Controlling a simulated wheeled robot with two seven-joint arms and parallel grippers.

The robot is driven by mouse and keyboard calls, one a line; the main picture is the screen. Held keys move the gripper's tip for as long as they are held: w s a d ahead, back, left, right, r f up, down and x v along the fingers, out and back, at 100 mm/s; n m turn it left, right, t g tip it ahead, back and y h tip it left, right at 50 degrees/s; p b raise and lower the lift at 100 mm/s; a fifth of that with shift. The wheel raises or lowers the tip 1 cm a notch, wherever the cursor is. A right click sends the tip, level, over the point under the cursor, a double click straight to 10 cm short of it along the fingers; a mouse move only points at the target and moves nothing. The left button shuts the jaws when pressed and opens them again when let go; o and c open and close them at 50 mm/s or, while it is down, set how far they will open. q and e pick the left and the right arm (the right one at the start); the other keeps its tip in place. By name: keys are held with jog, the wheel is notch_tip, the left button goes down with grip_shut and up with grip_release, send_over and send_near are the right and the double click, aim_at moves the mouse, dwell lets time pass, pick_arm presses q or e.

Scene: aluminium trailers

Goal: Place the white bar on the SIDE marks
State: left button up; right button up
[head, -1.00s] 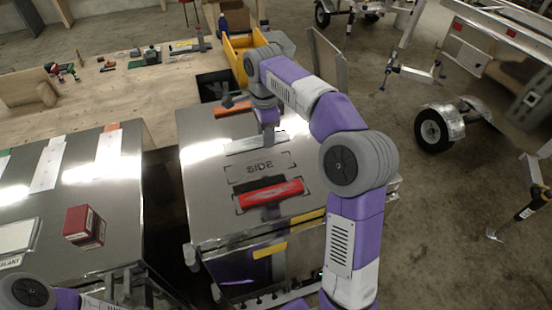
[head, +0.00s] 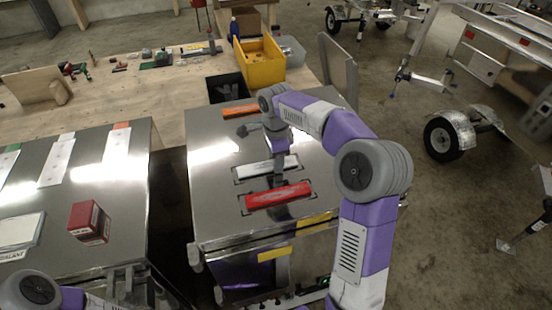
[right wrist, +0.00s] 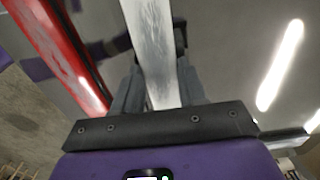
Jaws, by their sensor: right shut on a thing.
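The white bar (head: 253,170) lies over the SIDE marks on the shiny metal box top (head: 215,185). It covers the word, and dark corner marks show around its ends. My right gripper (head: 279,170) is shut on the bar near its middle from above. In the right wrist view the white bar (right wrist: 150,45) runs between the two fingers. Whether it touches the metal is hard to tell. My left gripper (head: 122,284) is at the lower left, away from the bar, and its opening is unclear.
A red bar (head: 278,195) lies just in front of the white bar. An orange bar (head: 240,110) lies behind. A red box (head: 88,222) stands on the left metal top. A yellow bin (head: 260,65) is on the wooden bench (head: 170,88).

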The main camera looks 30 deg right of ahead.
jog(key=o, duration=1)
jog(key=shift+f, duration=0.15)
jog(key=shift+o, duration=0.2)
jog(key=shift+r, duration=0.25)
notch_tip(320, 180, up, 12)
jog(key=p, duration=0.2)
jog(key=shift+f, duration=0.1)
